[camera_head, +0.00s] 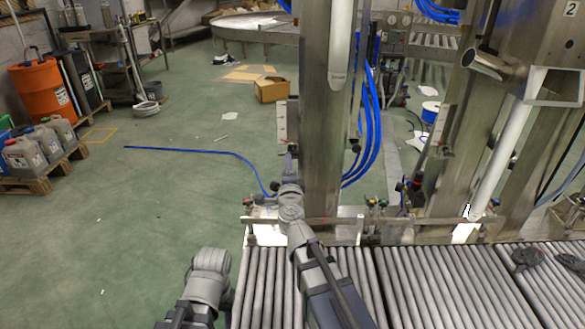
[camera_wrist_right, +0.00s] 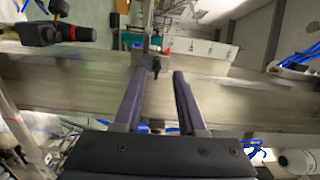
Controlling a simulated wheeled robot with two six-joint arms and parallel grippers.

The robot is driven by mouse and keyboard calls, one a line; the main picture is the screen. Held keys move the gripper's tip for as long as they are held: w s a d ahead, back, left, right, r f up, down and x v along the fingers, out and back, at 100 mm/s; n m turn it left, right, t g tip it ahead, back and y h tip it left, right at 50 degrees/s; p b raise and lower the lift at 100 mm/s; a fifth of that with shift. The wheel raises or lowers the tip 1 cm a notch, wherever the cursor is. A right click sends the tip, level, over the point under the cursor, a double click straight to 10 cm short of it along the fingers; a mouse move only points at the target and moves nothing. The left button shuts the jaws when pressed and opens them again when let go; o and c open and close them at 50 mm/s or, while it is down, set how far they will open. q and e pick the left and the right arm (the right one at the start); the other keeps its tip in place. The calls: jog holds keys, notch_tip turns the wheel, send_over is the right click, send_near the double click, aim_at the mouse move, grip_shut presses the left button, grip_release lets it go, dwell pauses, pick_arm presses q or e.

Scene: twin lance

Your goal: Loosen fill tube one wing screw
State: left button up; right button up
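My right gripper (camera_wrist_right: 159,74) is open in the right wrist view, its two fingers apart. A small dark screw-like part (camera_wrist_right: 156,66), possibly the wing screw, shows between the fingertips, nearer the left one. I cannot tell whether a finger touches it. In the head view my right gripper (camera_head: 291,158) is small and reaches to the left side of the steel column (camera_head: 322,120). The wing screw cannot be made out there. Part of my left arm shows at the bottom of the head view; its gripper is not in view.
A roller conveyor (camera_head: 270,290) runs along the front, with a metal rail (camera_head: 350,221) behind it. A white tube (camera_head: 499,160) slants down at right. In the wrist view, a black and red fitting (camera_wrist_right: 60,33) is at upper left. Open green floor lies left.

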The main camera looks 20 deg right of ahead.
aim_at(293, 153)
jog(key=shift+d+f+m+h, duration=0.15)
jog(key=shift+d+m+h, duration=0.35)
jog(key=shift+d, duration=0.05)
jog(key=shift+x, duration=3.45)
jog(key=shift+f, duration=0.15)
jog(key=shift+c, duration=0.2)
grip_shut()
